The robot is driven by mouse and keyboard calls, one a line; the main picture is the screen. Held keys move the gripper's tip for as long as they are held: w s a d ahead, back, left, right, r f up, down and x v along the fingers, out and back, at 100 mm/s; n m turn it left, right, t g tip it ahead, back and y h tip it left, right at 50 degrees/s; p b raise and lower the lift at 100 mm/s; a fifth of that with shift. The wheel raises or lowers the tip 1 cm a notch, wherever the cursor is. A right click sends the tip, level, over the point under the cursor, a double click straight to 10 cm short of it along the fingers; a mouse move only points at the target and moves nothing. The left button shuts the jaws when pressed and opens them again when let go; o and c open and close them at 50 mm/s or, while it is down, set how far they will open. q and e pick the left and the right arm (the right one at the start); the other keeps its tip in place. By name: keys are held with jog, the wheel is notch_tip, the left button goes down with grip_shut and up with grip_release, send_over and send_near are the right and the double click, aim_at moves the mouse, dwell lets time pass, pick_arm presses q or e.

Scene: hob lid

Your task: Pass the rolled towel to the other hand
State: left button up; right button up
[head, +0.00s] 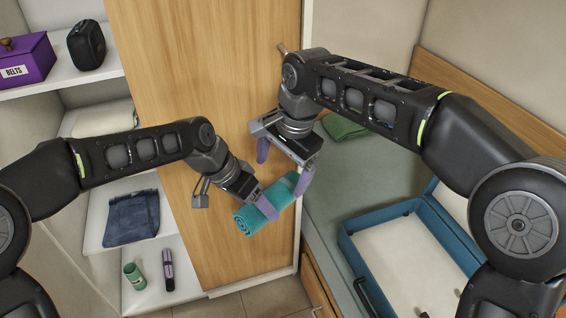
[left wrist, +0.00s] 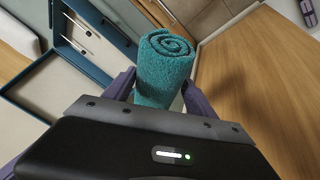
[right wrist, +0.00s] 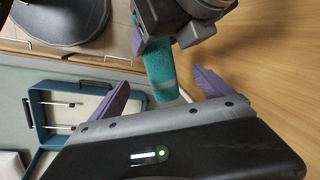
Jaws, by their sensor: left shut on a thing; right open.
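The rolled teal towel (head: 248,219) is in the air in front of the wooden door in the head view. My left gripper (head: 264,206) is shut on the towel; in the left wrist view the towel (left wrist: 165,70) stands between its two purple fingers, its spiral end showing. My right gripper (head: 284,160) is open. Its fingers are on either side of the towel's upper right end in the head view. In the right wrist view the towel's end (right wrist: 162,84) shows between the open purple fingers, with a gap to each; I cannot tell whether it touches either.
A wooden door (head: 215,95) stands behind both grippers. Shelves at left hold a purple box (head: 25,62), a black case (head: 86,45), folded blue cloth (head: 132,219) and small bottles. An open blue case (head: 420,228) lies on the right surface, with a green cloth (head: 343,127) behind.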

aim_at(275, 192)
jog(key=x, duration=0.9)
jog(key=shift+f, duration=0.4)
jog(key=shift+c, duration=0.5)
jog(key=c, duration=1.3)
pick_arm(q)
jog(key=o, duration=1.5)
pick_arm(e)
jog(key=shift+c, duration=0.8)
pick_arm(q)
jog(key=shift+o, duration=0.2)
